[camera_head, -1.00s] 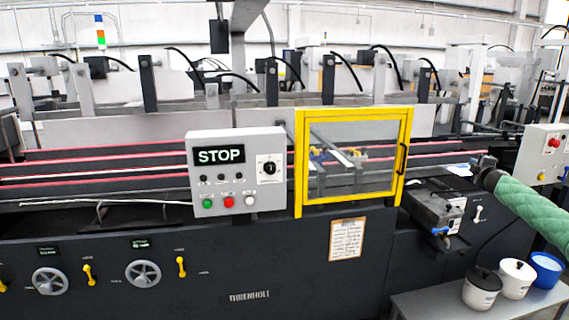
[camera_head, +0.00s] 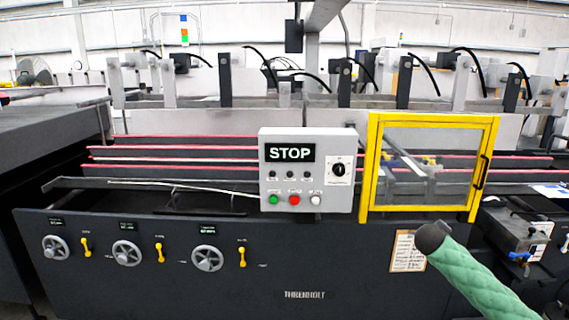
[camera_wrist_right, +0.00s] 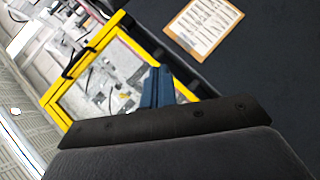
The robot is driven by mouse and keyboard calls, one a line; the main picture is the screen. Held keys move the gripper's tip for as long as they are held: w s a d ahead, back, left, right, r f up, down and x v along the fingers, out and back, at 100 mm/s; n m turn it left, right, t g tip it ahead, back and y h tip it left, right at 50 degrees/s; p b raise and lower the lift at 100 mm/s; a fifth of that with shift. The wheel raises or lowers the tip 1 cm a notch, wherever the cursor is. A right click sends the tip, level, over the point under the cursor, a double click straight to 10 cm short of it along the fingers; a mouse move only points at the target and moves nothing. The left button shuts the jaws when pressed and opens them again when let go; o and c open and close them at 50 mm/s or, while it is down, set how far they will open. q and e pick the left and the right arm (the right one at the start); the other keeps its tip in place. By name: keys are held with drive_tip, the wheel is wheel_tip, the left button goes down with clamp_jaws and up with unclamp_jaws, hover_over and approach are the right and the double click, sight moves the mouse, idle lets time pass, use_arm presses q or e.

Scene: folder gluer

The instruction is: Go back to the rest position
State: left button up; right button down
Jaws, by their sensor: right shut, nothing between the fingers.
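My right arm, in a green padded sleeve (camera_head: 470,275), comes in from the lower right in the head view. Its dark rounded end lies in front of the machine's dark panel, below the yellow-framed guard door (camera_head: 372,160). The fingers cannot be made out in that view. In the right wrist view my right gripper (camera_wrist_right: 157,78) shows as narrow blue fingers, closed together with nothing held. Behind them are the yellow door frame and the paper notice (camera_wrist_right: 204,26). My left gripper is in neither view.
The folder gluer fills the head view. Its control box (camera_head: 308,170) shows STOP. Handwheels (camera_head: 127,253) and yellow levers (camera_head: 242,256) stick out of the front panel. A small dark unit with a blue part (camera_head: 518,235) stands at the right. The notice (camera_head: 406,251) is close beside my arm's end.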

drive_tip(key=s+a+f+g+y, duration=0.1)
drive_tip(key=s+a+f+y, duration=0.1)
drive_tip(key=s+a+f, duration=0.55)
drive_tip(key=s+a+f+g+y, duration=0.15)
drive_tip(key=s+a+f, duration=0.25)
drive_tip(key=s+a, duration=0.65)
drive_tip(key=s+a+f+g+y, duration=0.1)
drive_tip(key=s+a+f+y, duration=0.2)
drive_tip(key=s+a+f, duration=0.55)
drive_tip(key=s+a+f+m+g+y, duration=0.1)
drive_tip(key=s+a+f, duration=0.3)
drive_tip(key=s, duration=0.5)
drive_tip(key=s+a+f+m+g, duration=0.1)
drive_tip(key=s+a+f, duration=0.3)
drive_tip(key=s, duration=0.5)
drive_tip(key=s+a+f+g+y, duration=0.1)
drive_tip(key=s+a+f+g, duration=0.2)
drive_tip(key=s, duration=0.6)
drive_tip(key=shift+a+f+m+y, duration=0.4)
drive_tip(key=shift+a+f, duration=0.3)
drive_tip(key=shift+f, duration=0.25)
